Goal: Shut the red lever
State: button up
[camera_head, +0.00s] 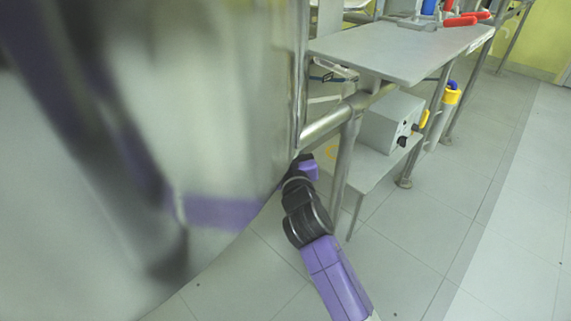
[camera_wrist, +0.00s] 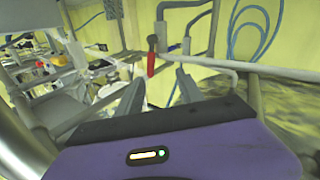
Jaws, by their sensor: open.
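A small red lever (camera_wrist: 151,65) hangs upright below a dark fitting (camera_wrist: 153,42) near the middle of the wrist view. My gripper (camera_wrist: 158,84) is open, with its two grey fingers spread apart in front of and below the lever. The lever lies beyond the fingertips, in line with the gap and nearer the left finger. Nothing is between the fingers. In the head view my purple and black arm reaches behind a large shiny metal vessel (camera_head: 225,90), which hides the gripper and this lever.
Pipes (camera_wrist: 187,35) run beside the lever, and a blue hose (camera_wrist: 250,30) is coiled to the right. A cluttered shelf lies at left. In the head view a metal table (camera_head: 400,55) carries red-handled items (camera_head: 460,21); a grey box (camera_head: 390,122) sits below. Floor at right is clear.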

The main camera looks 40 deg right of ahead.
jog(key=shift+s+a+f+n+y, duration=0.25)
jog(key=shift+s+a+f, duration=0.2)
jog(key=shift+s, duration=0.3)
jog(key=shift+s+a+f+n+y, duration=0.15)
jog(key=shift+s+a+f+n, duration=0.15)
jog(key=shift+s+a, duration=0.35)
jog(key=shift+d, duration=0.1)
